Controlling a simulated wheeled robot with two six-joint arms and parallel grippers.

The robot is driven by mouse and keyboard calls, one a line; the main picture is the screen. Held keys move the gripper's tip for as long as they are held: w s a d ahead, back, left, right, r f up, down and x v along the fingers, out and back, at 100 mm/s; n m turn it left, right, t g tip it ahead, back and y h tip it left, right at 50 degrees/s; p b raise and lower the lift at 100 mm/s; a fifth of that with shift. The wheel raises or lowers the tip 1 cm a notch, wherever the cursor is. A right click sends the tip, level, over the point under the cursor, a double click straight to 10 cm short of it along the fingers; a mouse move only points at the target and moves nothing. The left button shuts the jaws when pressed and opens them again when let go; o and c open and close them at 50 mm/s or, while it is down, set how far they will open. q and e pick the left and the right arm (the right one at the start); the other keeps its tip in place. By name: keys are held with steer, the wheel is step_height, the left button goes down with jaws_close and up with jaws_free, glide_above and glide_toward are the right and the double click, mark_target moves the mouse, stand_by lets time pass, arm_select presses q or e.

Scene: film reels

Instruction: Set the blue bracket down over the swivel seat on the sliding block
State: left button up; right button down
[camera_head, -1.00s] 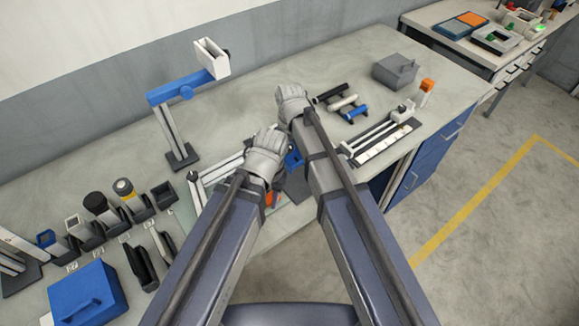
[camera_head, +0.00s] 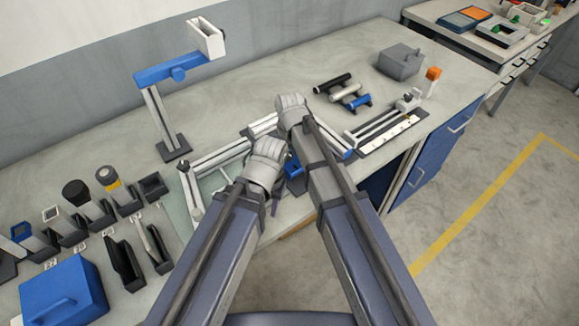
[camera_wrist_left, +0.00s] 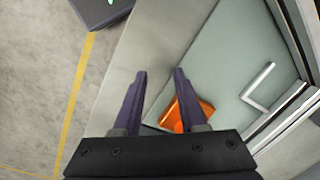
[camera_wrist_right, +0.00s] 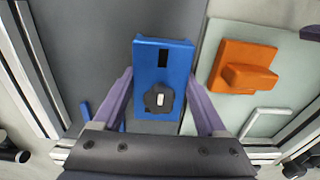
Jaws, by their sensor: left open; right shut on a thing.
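The blue bracket (camera_wrist_right: 165,55) is between the fingers of my right gripper (camera_wrist_right: 161,78), which is shut on it. It has a dark slot near its far end and a dark many-sided part with a pale centre near my side. A bit of blue also shows beside my right forearm in the head view (camera_head: 293,169). I cannot make out the swivel seat or the sliding block for certain, nor the gap beneath the bracket. My left gripper (camera_wrist_left: 160,76) is open and empty, over the bench's front edge beside an orange handled block (camera_wrist_left: 190,110).
Pale rails (camera_head: 215,157) frame the work area under my arms. A blue-armed stand (camera_head: 160,110) rises behind. Several holders and a blue box (camera_head: 62,292) stand at left. Rollers (camera_head: 345,92), a ruled slide (camera_head: 385,135) and a grey box (camera_head: 400,62) are at right. The back middle is clear.

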arm_select(q)
steer(key=shift+f, duration=0.1)
arm_select(e)
steer(key=shift+f, duration=0.1)
arm_select(q)
steer(key=shift+f, duration=0.15)
arm_select(e)
steer(key=shift+f, duration=0.1)
arm_select(q)
steer(key=shift+f, duration=0.15)
arm_select(e)
steer(key=shift+f, duration=0.15)
jaws_free()
step_height(320, 180, up, 13)
steer(key=p, duration=1.2)
steer(key=shift+f, duration=0.2)
arm_select(q)
step_height(320, 180, up, 13)
steer(key=shift+f, duration=0.2)
